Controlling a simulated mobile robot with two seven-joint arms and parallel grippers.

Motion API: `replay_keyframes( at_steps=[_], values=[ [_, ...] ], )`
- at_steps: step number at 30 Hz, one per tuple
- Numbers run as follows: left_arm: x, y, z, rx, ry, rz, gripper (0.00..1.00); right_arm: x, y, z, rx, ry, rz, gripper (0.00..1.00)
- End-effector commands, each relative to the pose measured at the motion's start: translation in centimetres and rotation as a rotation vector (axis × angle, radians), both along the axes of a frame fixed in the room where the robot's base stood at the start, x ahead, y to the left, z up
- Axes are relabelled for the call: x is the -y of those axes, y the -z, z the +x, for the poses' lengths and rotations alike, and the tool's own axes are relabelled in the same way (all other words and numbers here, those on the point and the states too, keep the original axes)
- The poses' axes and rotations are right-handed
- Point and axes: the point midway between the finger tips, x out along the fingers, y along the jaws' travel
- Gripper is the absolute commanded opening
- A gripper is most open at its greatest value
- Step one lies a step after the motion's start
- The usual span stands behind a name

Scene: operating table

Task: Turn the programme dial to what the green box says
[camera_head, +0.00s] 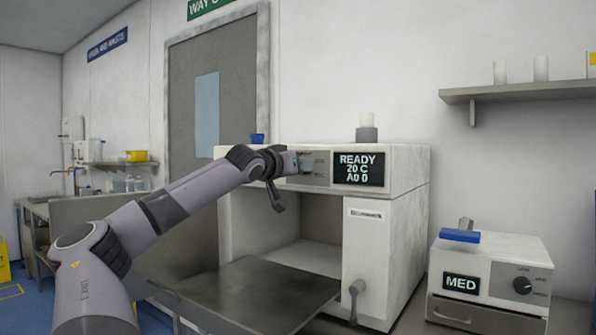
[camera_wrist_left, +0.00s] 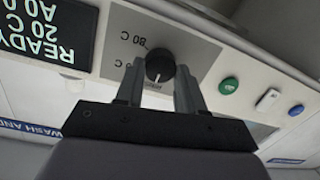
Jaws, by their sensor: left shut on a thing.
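My left gripper (camera_head: 301,161) reaches the front panel of the large white machine (camera_head: 407,165). In the left wrist view its fingers (camera_wrist_left: 160,76) are shut on the black programme dial (camera_wrist_left: 159,62), one on each side. The view is upside down; the dial's white mark points down in the picture, towards a partly hidden label. An "80 C" label is at its upper left, another ending in "0 C" lower left. The machine's display (camera_head: 359,169) reads READY, 20 C, A0 0. I make out no plainly green box. My right gripper is not in view.
Green and blue buttons (camera_wrist_left: 228,86) sit beside the dial panel. The machine's lower door (camera_head: 255,295) hangs open and flat. A smaller white unit (camera_head: 510,268) at right has a MED display (camera_head: 460,283), a black knob (camera_head: 522,285) and a blue item (camera_head: 460,236) on top.

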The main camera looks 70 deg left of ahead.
Motion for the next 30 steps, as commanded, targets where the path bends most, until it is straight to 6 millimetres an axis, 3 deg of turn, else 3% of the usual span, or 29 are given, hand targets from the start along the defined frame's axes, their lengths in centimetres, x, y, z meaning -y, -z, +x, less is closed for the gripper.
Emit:
replay_keyframes(
  at_steps=[16, 17, 18, 19, 30],
  values=[
    [-0.01, 0.08, 0.02, 0.014, -0.001, -0.027, 0.08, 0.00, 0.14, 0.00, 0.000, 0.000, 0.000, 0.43],
    [-0.01, 0.09, 0.02, 0.014, 0.000, -0.027, 0.45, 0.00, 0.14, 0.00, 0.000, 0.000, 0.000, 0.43],
    [-0.01, 0.08, 0.02, 0.014, 0.000, -0.026, 0.58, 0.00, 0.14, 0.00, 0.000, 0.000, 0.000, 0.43],
    [-0.01, 0.08, 0.02, 0.014, 0.000, -0.026, 0.64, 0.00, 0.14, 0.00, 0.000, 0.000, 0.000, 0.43],
    [0.27, 0.07, -0.41, 0.015, 0.000, -0.022, 0.64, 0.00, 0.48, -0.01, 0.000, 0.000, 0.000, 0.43]
  ],
)
